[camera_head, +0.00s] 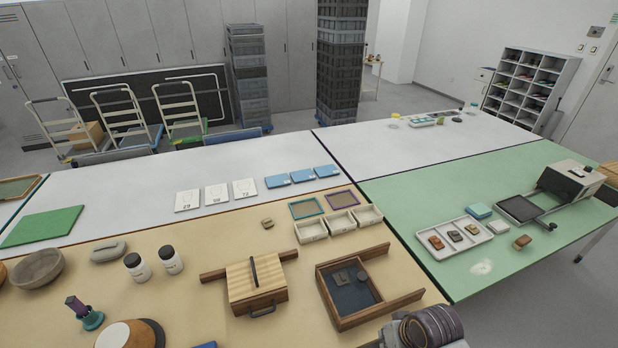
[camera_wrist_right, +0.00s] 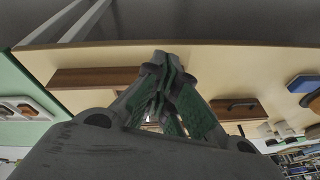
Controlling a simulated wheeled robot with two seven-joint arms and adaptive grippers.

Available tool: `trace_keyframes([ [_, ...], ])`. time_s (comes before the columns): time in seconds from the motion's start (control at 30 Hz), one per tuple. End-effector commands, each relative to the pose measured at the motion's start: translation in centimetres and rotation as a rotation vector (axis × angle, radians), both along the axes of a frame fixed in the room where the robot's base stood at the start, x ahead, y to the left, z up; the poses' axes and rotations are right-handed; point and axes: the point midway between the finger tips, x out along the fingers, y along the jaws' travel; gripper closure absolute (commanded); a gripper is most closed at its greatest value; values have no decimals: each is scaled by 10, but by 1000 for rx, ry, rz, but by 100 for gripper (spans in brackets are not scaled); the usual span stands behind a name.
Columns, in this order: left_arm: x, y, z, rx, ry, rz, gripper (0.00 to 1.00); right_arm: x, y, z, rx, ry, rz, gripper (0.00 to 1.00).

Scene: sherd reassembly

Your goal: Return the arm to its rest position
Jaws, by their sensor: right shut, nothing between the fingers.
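My right gripper (camera_wrist_right: 165,62) shows in the right wrist view with its dark, green-padded fingers together and nothing between them. It is over or near the front edge of the tan table (camera_wrist_right: 215,65); its exact height cannot be told. A dark, ribbed part at the bottom right of the head view seems to be my right arm; the fingers cannot be made out there. My left arm and gripper are in neither view.
A wooden tray (camera_head: 334,312) and a slatted wooden box (camera_head: 272,302) stand on the tan table near the right arm. White bottles (camera_head: 137,268), a stone bowl (camera_head: 37,269) and white trays (camera_head: 340,223) are further off. A green table (camera_head: 420,200) adjoins on the right.

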Motion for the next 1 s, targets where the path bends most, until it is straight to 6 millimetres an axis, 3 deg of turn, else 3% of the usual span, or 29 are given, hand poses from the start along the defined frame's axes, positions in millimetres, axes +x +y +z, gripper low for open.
trace_keyframes([
  [0.6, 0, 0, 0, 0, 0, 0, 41, -23, -26, 31, -159, -60, 95, 100],
  [1.0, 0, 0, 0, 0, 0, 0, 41, -14, -24, -4, -157, -48, 97, 100],
])
